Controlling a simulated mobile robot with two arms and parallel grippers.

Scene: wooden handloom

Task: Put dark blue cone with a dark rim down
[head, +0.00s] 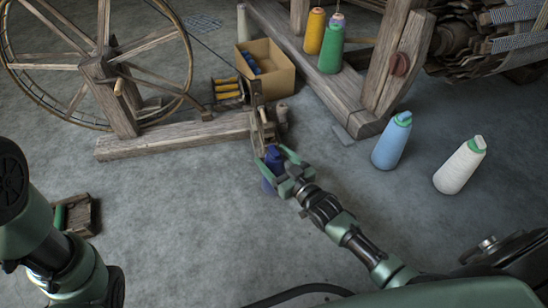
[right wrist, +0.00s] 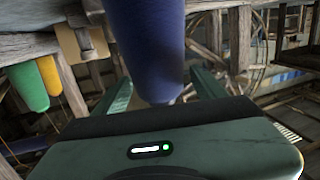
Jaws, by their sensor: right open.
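The dark blue cone (head: 272,158) is near the middle of the head view, upright, just in front of the spinning wheel's wooden base. Its lower part is partly hidden by my right gripper (head: 279,172). It seems to be at floor level, but its contact with the floor is hidden. The right gripper is open, with its green fingers on either side of the cone. In the right wrist view the cone (right wrist: 148,45) shows large between the spread fingers (right wrist: 160,92); its dark rim cannot be made out. My left arm shows at the lower left, its gripper out of view.
A light blue cone (head: 391,142) and a white cone (head: 460,166) stand to the right. The spinning wheel base (head: 180,135), a cardboard box (head: 275,72) and loom beam (head: 318,80) lie behind. A small wooden box (head: 82,215) is at left. The floor in front is clear.

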